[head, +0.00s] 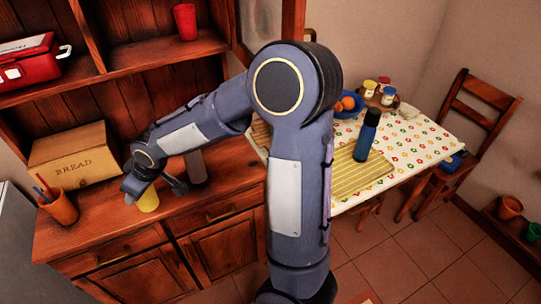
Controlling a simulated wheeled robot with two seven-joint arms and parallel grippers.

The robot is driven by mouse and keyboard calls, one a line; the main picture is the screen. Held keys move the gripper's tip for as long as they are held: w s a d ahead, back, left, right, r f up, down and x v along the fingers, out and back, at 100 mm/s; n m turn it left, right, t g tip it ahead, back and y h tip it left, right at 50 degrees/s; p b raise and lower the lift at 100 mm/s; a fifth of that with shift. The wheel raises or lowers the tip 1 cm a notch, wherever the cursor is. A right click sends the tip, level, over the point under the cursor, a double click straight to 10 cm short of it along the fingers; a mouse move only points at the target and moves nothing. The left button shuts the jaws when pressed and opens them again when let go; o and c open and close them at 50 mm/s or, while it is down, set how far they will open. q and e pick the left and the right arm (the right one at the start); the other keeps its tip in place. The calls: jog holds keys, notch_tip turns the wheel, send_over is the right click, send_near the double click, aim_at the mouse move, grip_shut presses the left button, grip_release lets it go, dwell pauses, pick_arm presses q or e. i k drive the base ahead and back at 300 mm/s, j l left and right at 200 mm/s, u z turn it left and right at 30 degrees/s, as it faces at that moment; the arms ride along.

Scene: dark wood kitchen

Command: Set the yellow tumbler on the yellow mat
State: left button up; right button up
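The yellow tumbler (149,201) stands on the wooden sideboard's counter at the left, its top partly hidden by my gripper. My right gripper (154,190) is over it, reached by an arm that rises from the bottom a little right of centre and bends left. Its fingers look spread, with a gap between the right finger and the tumbler. The yellow striped mat (350,187) lies on the near part of the table at the right. My arm hides its left part. My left gripper is out of view.
A dark blue bottle (367,136) stands on the mat's far side. A blue fruit bowl (347,106) and several jars are behind it on the flowered table (425,148). A bread box (75,155), an orange pencil cup (60,207) and a grey cylinder (195,166) surround the tumbler.

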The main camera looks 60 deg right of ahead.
aim_at(338, 177)
jog(key=k+z, duration=0.1)
jog(key=z, duration=0.8)
jog(key=k+l+z, duration=0.1)
jog(key=z, duration=0.35)
